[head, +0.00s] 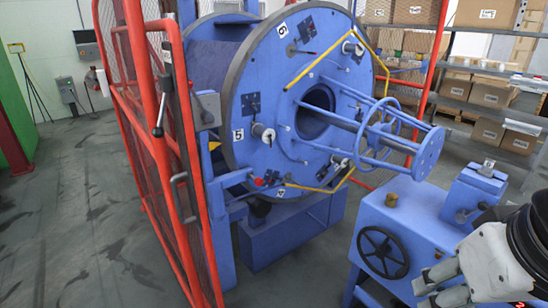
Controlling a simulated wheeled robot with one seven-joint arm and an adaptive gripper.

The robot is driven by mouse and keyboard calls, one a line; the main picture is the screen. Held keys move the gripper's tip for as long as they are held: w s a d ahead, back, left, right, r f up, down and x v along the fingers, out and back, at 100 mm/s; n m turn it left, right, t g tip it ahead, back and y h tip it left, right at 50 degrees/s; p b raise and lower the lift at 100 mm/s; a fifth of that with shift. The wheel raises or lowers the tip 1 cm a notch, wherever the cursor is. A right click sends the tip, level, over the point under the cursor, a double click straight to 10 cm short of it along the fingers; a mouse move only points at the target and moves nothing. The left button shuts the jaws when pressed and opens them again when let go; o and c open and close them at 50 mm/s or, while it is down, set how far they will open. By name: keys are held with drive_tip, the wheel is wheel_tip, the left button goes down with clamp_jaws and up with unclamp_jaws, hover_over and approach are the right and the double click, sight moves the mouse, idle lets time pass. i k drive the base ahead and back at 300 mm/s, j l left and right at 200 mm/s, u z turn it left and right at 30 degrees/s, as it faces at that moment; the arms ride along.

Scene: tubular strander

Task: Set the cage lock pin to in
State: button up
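The blue strander cage (262,95) is a large round drum with numbered stations on its front plate. A small red knob (260,182) shows at the lower left edge of the plate, by a blue bracket; it looks like the cage lock pin. It is too small to tell whether the pin is in or out. My gripper (432,288) is at the bottom right, its two pale fingers apart with nothing seen between them. It is far from the red knob, in front of the blue machine housing.
A red mesh guard gate (150,130) with a black-handled lever (158,118) stands left of the cage. A blue housing (405,235) with a black handwheel (383,253) stands between my gripper and the cage. Shelves of boxes (490,92) stand behind. The left floor is clear.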

sight(259, 182)
drive_tip(key=i+j, duration=0.35)
drive_tip(key=j, duration=0.2)
drive_tip(key=i+j+u, duration=0.15)
drive_tip(key=i+j, duration=0.2)
drive_tip(key=j, duration=0.25)
